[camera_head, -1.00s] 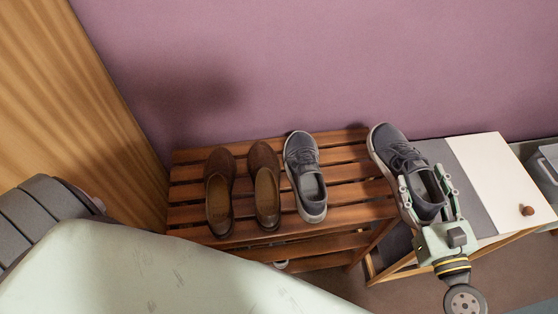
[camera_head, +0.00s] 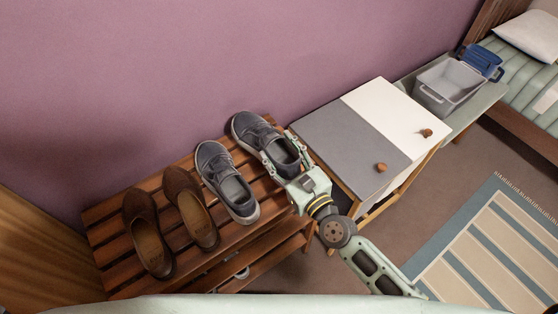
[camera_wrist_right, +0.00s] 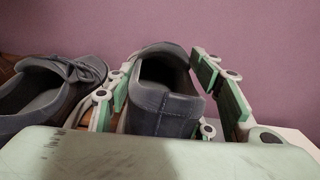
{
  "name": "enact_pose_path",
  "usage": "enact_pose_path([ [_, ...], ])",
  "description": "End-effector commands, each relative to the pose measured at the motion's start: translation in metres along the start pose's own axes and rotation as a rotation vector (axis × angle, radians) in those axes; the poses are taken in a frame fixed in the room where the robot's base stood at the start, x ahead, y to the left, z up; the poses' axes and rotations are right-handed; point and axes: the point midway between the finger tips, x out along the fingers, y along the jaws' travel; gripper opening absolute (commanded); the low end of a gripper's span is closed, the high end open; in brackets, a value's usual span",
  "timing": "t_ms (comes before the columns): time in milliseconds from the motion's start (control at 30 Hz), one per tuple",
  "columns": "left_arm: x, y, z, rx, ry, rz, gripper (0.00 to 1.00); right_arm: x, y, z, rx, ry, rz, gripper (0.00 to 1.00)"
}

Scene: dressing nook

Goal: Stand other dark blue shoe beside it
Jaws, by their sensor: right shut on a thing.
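One dark blue shoe (camera_head: 226,178) with a pale sole stands on the wooden slatted rack (camera_head: 234,234), right of the brown shoes. The other dark blue shoe (camera_head: 253,131) is at the rack's right end, beside the first and pointing nearly the same way. My right gripper (camera_head: 281,153) is shut on its heel end, one finger on each side. In the right wrist view the held shoe (camera_wrist_right: 163,108) is between the fingers, with the first shoe (camera_wrist_right: 48,88) close on its left. I cannot tell whether its sole touches the slats. My left gripper is not in view.
Two brown shoes (camera_head: 148,236) stand on the rack's left part. A cabinet with a grey and white top (camera_head: 345,150) adjoins the rack's right end. A grey bin (camera_head: 449,87) stands further right. A striped rug (camera_head: 490,252) lies on the floor.

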Motion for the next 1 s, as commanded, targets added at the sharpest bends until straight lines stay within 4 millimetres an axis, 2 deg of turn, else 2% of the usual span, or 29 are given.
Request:
enact_pose_path([
  [300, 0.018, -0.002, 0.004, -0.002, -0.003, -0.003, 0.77, 0.002, 0.006, -0.038, -0.005, -0.003, 0.000, 0.14],
  [600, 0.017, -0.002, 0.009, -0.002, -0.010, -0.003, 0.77, 0.002, 0.006, -0.040, -0.001, -0.003, -0.002, 0.14],
  [800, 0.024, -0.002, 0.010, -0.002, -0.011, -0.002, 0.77, 0.002, 0.007, -0.046, 0.000, -0.003, -0.002, 0.14],
  [833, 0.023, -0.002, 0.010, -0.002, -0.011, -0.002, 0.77, 0.001, 0.007, -0.046, 0.000, -0.001, -0.001, 0.50],
  [1000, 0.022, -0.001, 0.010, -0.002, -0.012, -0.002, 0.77, 0.001, 0.007, -0.045, -0.001, -0.001, 0.000, 0.65],
])
